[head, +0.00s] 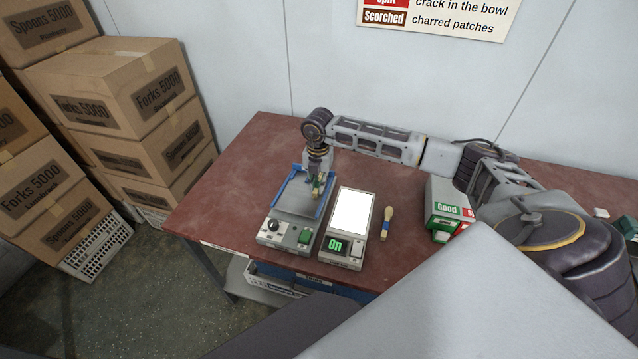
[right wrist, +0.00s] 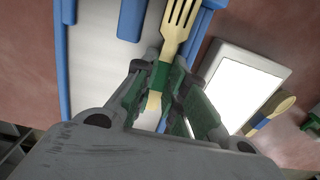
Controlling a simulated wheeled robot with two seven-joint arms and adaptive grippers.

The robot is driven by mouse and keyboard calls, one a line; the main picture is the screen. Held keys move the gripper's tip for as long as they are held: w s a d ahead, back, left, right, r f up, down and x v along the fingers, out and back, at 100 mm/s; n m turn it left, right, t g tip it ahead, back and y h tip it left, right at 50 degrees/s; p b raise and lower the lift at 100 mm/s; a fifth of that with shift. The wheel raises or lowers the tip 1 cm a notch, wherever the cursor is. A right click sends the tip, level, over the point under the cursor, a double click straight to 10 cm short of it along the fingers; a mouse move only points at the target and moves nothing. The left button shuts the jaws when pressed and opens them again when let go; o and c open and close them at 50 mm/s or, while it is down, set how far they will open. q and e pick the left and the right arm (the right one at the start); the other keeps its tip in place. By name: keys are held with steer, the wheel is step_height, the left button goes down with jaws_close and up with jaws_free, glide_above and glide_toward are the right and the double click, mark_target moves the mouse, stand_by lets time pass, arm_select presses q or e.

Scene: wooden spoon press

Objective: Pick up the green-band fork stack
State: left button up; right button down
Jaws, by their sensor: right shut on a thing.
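My right gripper (head: 319,183) reaches down over the press device with blue side rails (head: 272,236). In the right wrist view the right gripper (right wrist: 164,88) is shut on the green-band fork stack (right wrist: 177,32), gripping it at its green band. The pale wooden tines point away from my gripper, and a short handle end shows between the fingers. How many forks are in the stack cannot be told. In the head view the fingers largely hide the stack. I cannot tell whether it touches the device's pale surface. My left gripper is not in view.
A lit white panel device marked "On" (head: 353,215) stands right of the press device. A wooden spoon with a blue band (head: 386,223) lies beside it. A box labelled "Good" (head: 447,209) stands farther right. Cardboard boxes (head: 110,90) are stacked at left. The red table's left part (head: 225,200) is clear.

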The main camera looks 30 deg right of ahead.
step_height(320, 180, up, 9)
steer(key=shift+f+b, duration=0.15)
steer(key=shift+b, duration=0.25)
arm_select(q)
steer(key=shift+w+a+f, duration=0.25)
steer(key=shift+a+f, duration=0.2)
arm_select(e)
steer(key=shift+r, duration=0.6)
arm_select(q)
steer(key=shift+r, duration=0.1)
arm_select(e)
steer(key=shift+s+f, duration=0.1)
